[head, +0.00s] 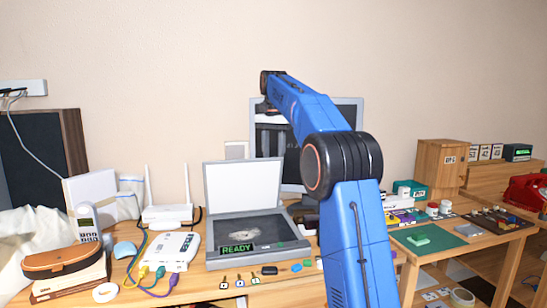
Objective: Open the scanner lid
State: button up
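The scanner (262,251) stands on the desk in the middle of the head view, a grey flatbed with a green "READY" display on its front. Its lid (243,187) is raised, hinged at the back and standing nearly upright with the white underside facing me. A dark glass bed with a pale patch shows below it. My blue arm rises on the right and reaches back above and beyond the scanner. No gripper fingers can be made out at the arm's far end.
A monitor (350,106) stands behind the scanner, partly covered by my arm. A white router (167,214) and a white box with cables (173,251) are left of it. Several small keys and tags lie in front. A green mat (428,238) lies on the right table.

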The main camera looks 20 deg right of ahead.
jog(key=shift+w+d+f, duration=0.1)
jog(key=shift+f, duration=0.3)
jog(key=shift+s, duration=0.55)
jog(key=s+a+f, duration=0.1)
jog(key=s+f, duration=0.4)
jog(key=s, duration=0.1)
jog(key=s+a+f, duration=0.1)
jog(key=s+f, duration=0.4)
jog(key=s, duration=0.1)
jog(key=s+a+f, duration=0.1)
jog(key=s+f, duration=0.4)
jog(key=s, duration=0.1)
jog(key=shift+a+f, duration=0.3)
jog(key=shift+a, duration=0.05)
notch_tip(320, 180, up, 17)
jog(key=s+a+f+n+t, duration=0.1)
jog(key=s+a+f+n, duration=0.3)
jog(key=s, duration=0.6)
notch_tip(320, 180, down, 2)
jog(key=shift+a+f+t, duration=0.25)
jog(key=shift+t, duration=0.05)
